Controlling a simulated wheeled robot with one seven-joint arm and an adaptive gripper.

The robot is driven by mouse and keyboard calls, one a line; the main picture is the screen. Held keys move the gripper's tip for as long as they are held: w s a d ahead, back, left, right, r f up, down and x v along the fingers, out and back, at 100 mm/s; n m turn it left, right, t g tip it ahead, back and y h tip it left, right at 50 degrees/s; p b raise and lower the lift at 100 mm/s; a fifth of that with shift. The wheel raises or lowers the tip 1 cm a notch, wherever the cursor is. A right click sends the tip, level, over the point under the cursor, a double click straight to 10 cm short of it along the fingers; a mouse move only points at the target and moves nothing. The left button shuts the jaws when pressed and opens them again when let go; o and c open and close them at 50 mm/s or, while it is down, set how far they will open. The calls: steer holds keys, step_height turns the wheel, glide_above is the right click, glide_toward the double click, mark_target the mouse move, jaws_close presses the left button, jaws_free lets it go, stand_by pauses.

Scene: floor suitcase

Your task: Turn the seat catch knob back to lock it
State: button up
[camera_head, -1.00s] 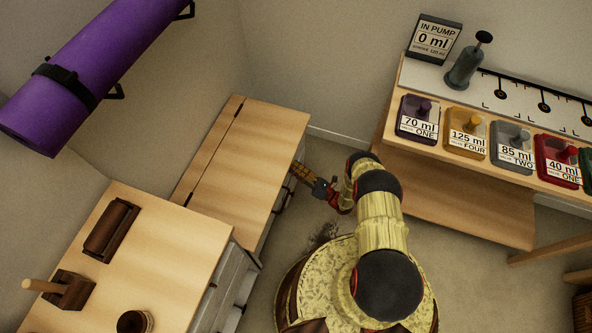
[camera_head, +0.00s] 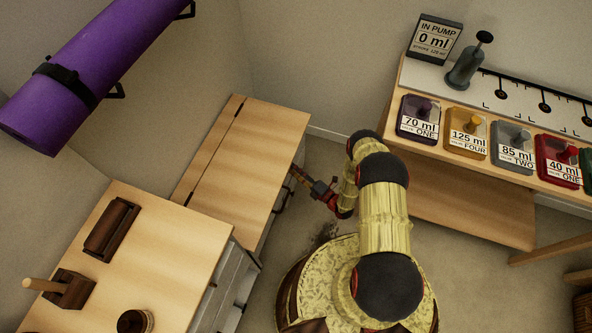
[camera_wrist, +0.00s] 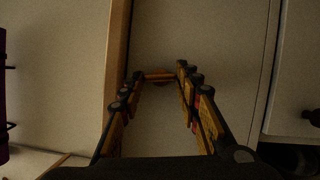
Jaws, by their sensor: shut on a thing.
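The seat is a wooden-topped bench (camera_head: 235,155) with a dark seam across its top, against the back left wall in the head view. My gripper (camera_head: 298,174) is at the bench's right front side, just below the lid's edge. In the wrist view, the fingers of my gripper (camera_wrist: 158,88) reach to the pale front panel (camera_wrist: 225,40) beside the wooden lid edge (camera_wrist: 117,50). They are shut on a small orange-brown catch knob (camera_wrist: 158,76) on that panel. The knob is hidden in the head view, and I cannot tell its exact angle.
A wooden cabinet (camera_head: 130,250) with drawers stands at lower left, close to the bench. A counter (camera_head: 470,185) with labelled coloured blocks and a pump (camera_head: 467,68) is at right. A purple roll (camera_head: 85,70) hangs on the left wall. Floor (camera_head: 335,160) is clear between.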

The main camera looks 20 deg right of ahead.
steer(key=shift+m+h, duration=0.3)
steer(key=shift+m, duration=0.5)
steer(key=shift+g, duration=0.3)
steer(key=o, duration=1)
steer(key=shift+o, duration=0.8)
steer(key=v, duration=1.2)
